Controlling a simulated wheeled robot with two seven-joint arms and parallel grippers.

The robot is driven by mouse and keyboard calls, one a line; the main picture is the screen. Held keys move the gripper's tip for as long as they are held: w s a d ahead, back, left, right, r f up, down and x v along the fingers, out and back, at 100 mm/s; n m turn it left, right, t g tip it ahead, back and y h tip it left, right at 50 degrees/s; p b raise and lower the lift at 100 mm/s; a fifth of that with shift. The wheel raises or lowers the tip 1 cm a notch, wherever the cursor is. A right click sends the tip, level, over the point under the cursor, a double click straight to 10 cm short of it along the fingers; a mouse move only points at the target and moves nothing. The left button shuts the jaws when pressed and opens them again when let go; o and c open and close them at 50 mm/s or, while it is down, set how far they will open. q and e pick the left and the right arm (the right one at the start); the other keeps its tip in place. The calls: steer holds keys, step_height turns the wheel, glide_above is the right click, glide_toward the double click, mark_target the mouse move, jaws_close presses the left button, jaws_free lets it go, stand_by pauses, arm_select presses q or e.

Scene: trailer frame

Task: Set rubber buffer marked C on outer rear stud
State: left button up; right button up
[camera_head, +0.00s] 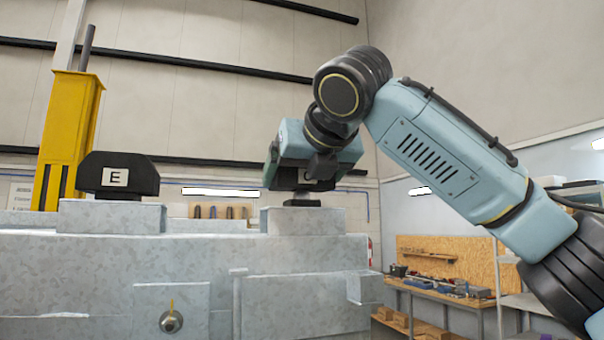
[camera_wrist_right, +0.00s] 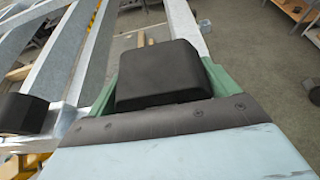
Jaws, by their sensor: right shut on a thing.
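My right gripper (camera_head: 304,178) is shut on a black rubber buffer (camera_head: 310,185). The stud is hidden. In the right wrist view the held buffer (camera_wrist_right: 165,75) sits between the green fingers (camera_wrist_right: 160,86). My left gripper is not in view.
A black buffer marked E (camera_head: 115,177) sits on the left raised block (camera_head: 110,217). A yellow post (camera_head: 68,130) stands behind it. A workbench with tools (camera_head: 440,291) is at the back right. Galvanized frame rails (camera_wrist_right: 90,50) run away on the left in the wrist view.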

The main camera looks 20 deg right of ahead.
steer(key=shift+f+b, duration=0.45)
steer(key=shift+f, duration=0.45)
steer(key=o, duration=1)
steer(key=shift+c, duration=0.2)
steer(key=b+v, duration=0.2)
steer(key=v, duration=1.1)
steer(key=shift+s+r, duration=0.15)
